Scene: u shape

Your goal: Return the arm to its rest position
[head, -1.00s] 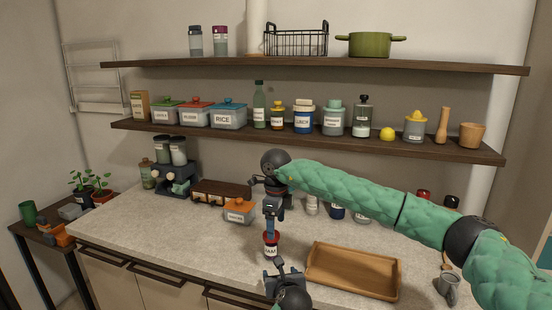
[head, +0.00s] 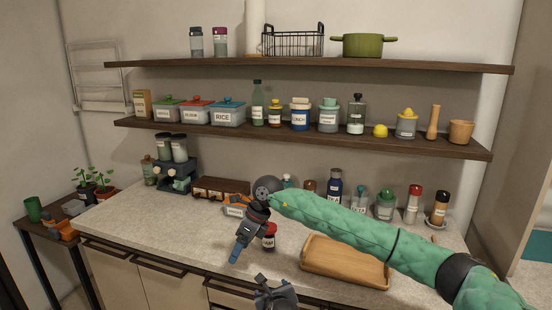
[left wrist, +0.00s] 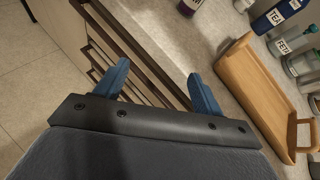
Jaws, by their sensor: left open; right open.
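The jam jar (head: 269,241) with a red lid stands upright on the counter, left of the wooden tray (head: 345,274). My right gripper (head: 235,254), on the green arm, points down and left with blue fingertips, left of the jar and holding nothing. It partly overlaps the jar in the picture. My left gripper (head: 265,285) is at the bottom centre, in front of the counter, only partly in view. In the left wrist view its blue fingers (left wrist: 160,85) are spread with nothing between them. A jar (left wrist: 190,5) is cut off at the top there.
The counter (head: 130,221) has free room at its left front. An orange-lidded container (head: 236,207) and a coffee machine (head: 178,177) stand behind. Two loaded shelves (head: 310,138) hang above.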

